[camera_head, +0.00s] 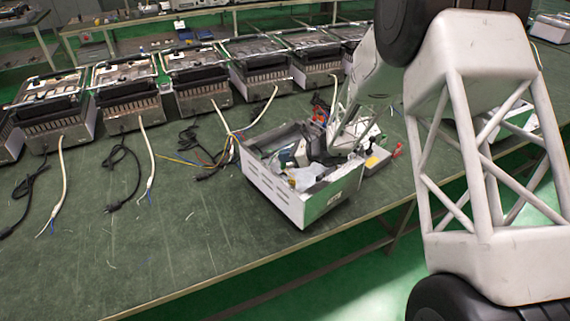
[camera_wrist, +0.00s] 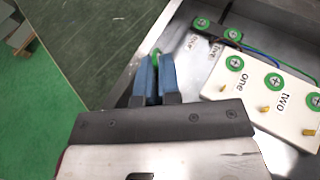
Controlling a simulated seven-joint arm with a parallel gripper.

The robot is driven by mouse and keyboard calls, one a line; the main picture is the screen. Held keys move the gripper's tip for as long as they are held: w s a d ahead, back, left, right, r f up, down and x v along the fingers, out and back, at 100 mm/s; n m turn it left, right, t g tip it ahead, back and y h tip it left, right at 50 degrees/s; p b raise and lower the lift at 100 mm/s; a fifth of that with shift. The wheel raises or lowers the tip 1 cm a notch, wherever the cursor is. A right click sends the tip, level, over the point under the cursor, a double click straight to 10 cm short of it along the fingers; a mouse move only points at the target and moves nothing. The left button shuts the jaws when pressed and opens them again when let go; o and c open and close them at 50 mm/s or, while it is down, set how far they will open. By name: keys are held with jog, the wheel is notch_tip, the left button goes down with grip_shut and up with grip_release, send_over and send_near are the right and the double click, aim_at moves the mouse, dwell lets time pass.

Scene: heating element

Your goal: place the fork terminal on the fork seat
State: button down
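My gripper (camera_wrist: 156,66) reaches down into the open box. In the wrist view its two blue fingers are close together with a narrow gap. A small green piece (camera_wrist: 155,52) shows at the fingertips; I cannot tell whether it is gripped or lies behind them, or whether it is the fork terminal or part of the fork seat. To the right is a white terminal block (camera_wrist: 256,97) with green-ringed screws labelled "one" and "two". In the head view my arm hides the fingers and the fork terminal.
The open white appliance box (camera_head: 292,200) stands near the front edge of the green table (camera_head: 150,240). Its metal wall (camera_wrist: 130,75) passes close by my fingers. Blue and green wires (camera_wrist: 280,62) run past the terminal block. Several appliances with loose cords stand behind.

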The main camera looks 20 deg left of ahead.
jog(key=shift+f, duration=1.75)
jog(key=shift+f, duration=0.15)
jog(key=c, duration=1.3)
grip_release()
jog(key=shift+c, duration=0.2)
jog(key=shift+d+r, duration=0.15)
jog(key=shift+r, duration=0.05)
jog(key=v, duration=1.1)
jog(key=shift+d+r, duration=0.2)
jog(key=shift+d, duration=0.1)
